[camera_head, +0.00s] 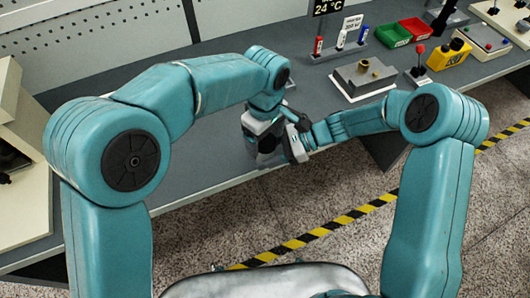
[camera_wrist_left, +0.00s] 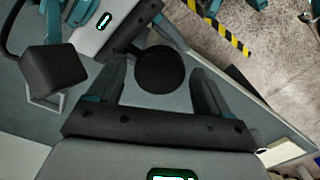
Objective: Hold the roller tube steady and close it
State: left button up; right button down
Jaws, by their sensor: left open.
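In the left wrist view a dark round end (camera_wrist_left: 160,69), probably the roller tube's, lies between the fingers of my left gripper (camera_wrist_left: 158,82). The fingers are apart, with gaps on both sides of it. The tube's body below this end is hidden. In the head view my left gripper (camera_head: 267,148) points down over the table's front part. My right gripper (camera_head: 297,147) is close beside it on the right. In the left wrist view its white body and dark bar (camera_wrist_left: 118,35) are just beyond the round end. Its fingertips are not clear, nor whether it touches the tube.
A grey block on a white base (camera_head: 364,79) stands to the right at the back. Behind it are a pen rack (camera_head: 340,48) and green and red bins (camera_head: 393,35). A yellow box (camera_head: 449,54) stands further right. The table's front edge is close to both grippers.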

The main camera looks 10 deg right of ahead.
pick_arm(q)
jog(key=shift+c, duration=0.3)
jog(key=c, duration=1.1)
jog(key=shift+o, duration=0.2)
